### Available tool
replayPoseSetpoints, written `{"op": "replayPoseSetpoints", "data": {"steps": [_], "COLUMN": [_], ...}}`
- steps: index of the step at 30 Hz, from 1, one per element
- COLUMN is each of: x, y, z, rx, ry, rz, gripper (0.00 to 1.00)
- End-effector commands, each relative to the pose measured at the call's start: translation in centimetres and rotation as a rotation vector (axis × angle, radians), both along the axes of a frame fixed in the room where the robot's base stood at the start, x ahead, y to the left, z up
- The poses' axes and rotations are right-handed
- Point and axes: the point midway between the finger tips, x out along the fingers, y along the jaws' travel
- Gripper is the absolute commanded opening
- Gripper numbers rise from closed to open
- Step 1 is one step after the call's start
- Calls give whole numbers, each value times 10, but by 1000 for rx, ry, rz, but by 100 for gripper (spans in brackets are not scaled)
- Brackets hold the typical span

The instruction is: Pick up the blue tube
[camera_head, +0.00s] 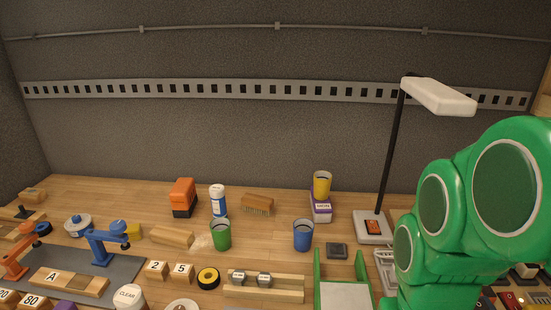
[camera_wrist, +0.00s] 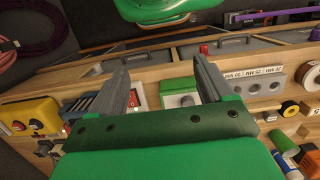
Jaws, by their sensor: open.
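The blue tube (camera_head: 303,235) stands upright on the wooden bench in the head view, right of centre, with its open end up. A similar green tube (camera_head: 220,235) stands to its left. A yellow tube (camera_head: 321,184) stands behind on a purple-and-white box. My gripper (camera_wrist: 160,72) is open and empty in the wrist view, its two grey fingers apart over the bench. The head view shows my green arm at the right, but the gripper is hidden there.
A dark flat block (camera_head: 337,250) lies right of the blue tube. A wooden rack (camera_head: 263,290) lies in front, with a black-and-yellow tape roll (camera_head: 208,278) beside it. A desk lamp (camera_head: 438,95) rises at the right. A brush (camera_head: 257,203) lies behind.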

Motion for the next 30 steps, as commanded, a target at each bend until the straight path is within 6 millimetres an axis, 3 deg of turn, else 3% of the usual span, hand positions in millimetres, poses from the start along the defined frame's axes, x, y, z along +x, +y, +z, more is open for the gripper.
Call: {"op": "replayPoseSetpoints", "data": {"steps": [2, 14, 30], "x": [1, 51, 162], "y": [0, 44, 153], "z": [12, 24, 57], "rx": [0, 149, 509], "ry": [-5, -25, -139], "rz": [0, 222, 676], "gripper": [80, 80, 80]}}
